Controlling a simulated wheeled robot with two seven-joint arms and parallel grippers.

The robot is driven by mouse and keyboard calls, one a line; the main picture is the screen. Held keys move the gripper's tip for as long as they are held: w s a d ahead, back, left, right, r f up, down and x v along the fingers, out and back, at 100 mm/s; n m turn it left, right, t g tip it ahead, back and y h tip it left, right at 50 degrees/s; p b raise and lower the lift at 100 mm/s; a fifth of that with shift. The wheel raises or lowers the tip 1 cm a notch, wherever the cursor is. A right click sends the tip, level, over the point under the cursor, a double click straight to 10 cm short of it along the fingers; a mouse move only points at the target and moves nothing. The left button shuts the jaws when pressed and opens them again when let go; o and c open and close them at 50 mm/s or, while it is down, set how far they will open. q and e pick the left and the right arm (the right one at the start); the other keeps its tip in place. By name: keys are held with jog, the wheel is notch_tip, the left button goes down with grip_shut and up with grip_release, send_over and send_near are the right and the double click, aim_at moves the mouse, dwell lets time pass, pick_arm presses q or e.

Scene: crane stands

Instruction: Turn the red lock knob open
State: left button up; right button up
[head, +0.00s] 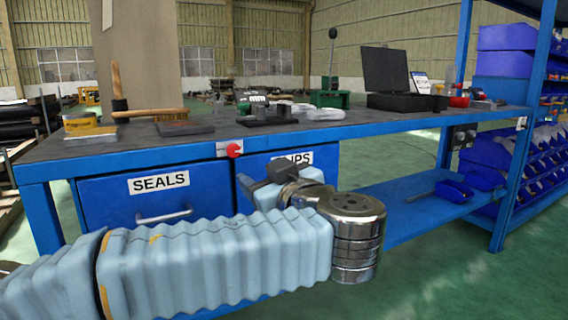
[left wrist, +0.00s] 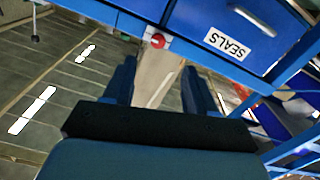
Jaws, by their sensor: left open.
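The red lock knob (head: 235,150) sits on a pale plate at the bench's front edge, between the SEALS drawer (head: 150,200) and a second blue drawer (head: 325,160) whose label is partly hidden, ending in "IPS". My left gripper (head: 258,184) is in front of that second drawer, below and slightly right of the knob in the head view. In the left wrist view the knob (left wrist: 158,40) shows ahead, beyond the two dark fingers (left wrist: 158,82), roughly in line with the gap between them. My right gripper is out of view.
A blue lower shelf (head: 410,200) and a rack of blue bins (head: 510,155) stand at right. Green floor is clear in front.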

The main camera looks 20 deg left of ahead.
aim_at(235, 151)
pick_arm(q)
jog(key=x, duration=0.9)
jog(key=r+p+x, duration=0.1)
jog(key=x, duration=0.3)
jog(key=shift+w+a+r, duration=0.1)
jog(key=shift+a, duration=0.15)
grip_shut()
